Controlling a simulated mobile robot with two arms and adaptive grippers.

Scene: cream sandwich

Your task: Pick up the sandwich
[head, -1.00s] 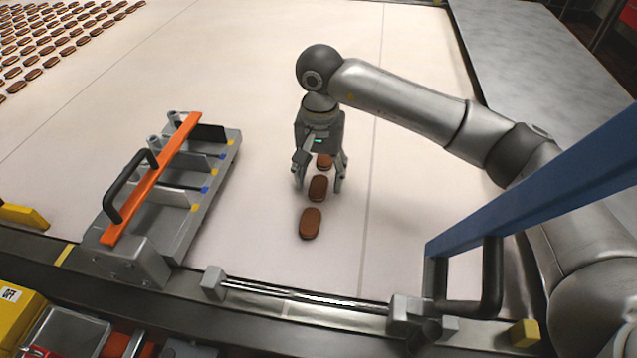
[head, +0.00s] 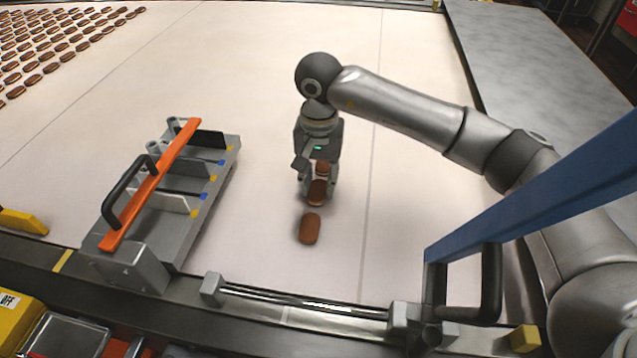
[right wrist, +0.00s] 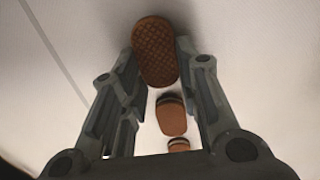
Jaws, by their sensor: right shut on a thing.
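A row of brown sandwiches lies on the pale belt. My right gripper (head: 317,193) points down and is shut on one of them (head: 317,186), its fingers at either side. In the right wrist view the gripper (right wrist: 158,55) has its fingertips beside a large sandwich (right wrist: 155,50) with a patterned top. A front sandwich (head: 310,228) lies apart, nearer to me. Another sandwich (head: 322,168) lies behind the held one, partly hidden by the gripper. Two smaller sandwiches, a middle one (right wrist: 172,115) and a lower one (right wrist: 178,145), show between the fingers. My left gripper is not visible.
A grey divider fixture (head: 185,200) with an orange bar (head: 155,185) and black handle stands to the left. A blue bar (head: 530,195) crosses at the right. Many sandwiches lie at the far left. The belt around the gripper is mostly clear.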

